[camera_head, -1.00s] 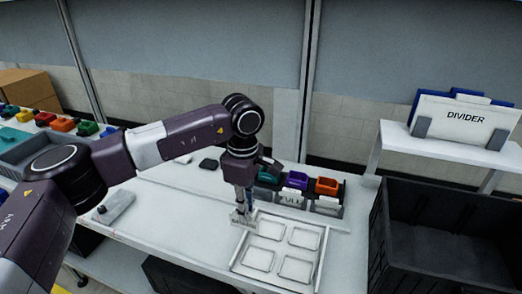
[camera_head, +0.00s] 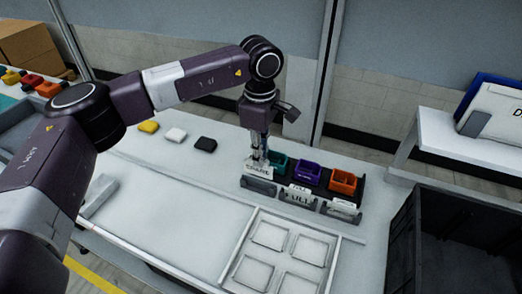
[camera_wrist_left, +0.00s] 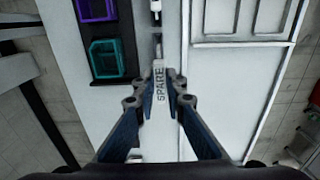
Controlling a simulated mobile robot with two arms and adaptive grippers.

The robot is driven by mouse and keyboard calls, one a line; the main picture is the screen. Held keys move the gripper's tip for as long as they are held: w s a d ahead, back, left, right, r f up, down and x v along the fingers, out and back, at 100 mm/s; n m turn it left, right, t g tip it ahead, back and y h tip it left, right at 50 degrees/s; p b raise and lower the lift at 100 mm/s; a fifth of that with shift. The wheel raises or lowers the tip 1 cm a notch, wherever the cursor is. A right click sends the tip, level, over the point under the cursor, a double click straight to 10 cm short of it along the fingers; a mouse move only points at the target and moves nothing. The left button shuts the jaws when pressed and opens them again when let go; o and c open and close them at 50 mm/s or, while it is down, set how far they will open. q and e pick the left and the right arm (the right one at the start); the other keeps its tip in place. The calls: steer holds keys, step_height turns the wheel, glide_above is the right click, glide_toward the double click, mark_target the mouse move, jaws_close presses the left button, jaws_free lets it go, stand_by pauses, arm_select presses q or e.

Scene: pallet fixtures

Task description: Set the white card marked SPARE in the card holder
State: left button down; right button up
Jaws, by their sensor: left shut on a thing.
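My left gripper (camera_head: 258,158) is shut on the white card (camera_head: 258,168). In the left wrist view the card (camera_wrist_left: 160,84) reads SPARE and stands between the two fingertips (camera_wrist_left: 160,100). In the head view the card is upright, right above a grey card holder (camera_head: 258,186) in front of the teal bin. I cannot tell whether the card's lower edge touches the holder. My right gripper is not in view.
Teal (camera_head: 277,162), purple (camera_head: 306,172) and orange (camera_head: 343,181) bins stand in a dark rack behind the holders. A card ending in "ULL" (camera_head: 299,196) and another white card (camera_head: 341,208) stand to the right. A tray frame (camera_head: 243,232) lies in front.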

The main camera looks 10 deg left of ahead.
mark_target(260, 175)
arm_select(q)
steer(key=shift+f, duration=0.5)
step_height(260, 175, down, 4)
steer(key=shift+w+r+b, duration=0.1)
steer(key=shift+r+b, duration=0.15)
steer(key=shift+b, duration=0.9)
steer(key=shift+f+b, duration=0.3)
steer(key=shift+f, duration=0.1)
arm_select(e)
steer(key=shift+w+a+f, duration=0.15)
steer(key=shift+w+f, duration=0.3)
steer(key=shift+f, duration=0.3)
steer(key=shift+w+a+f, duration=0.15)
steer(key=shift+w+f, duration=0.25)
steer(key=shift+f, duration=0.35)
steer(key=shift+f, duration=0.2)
arm_select(q)
steer(key=shift+b, duration=0.4)
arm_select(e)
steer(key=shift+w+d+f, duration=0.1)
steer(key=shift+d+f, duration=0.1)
arm_select(q)
steer(key=shift+f+b, duration=0.6)
steer(key=shift+f, duration=0.15)
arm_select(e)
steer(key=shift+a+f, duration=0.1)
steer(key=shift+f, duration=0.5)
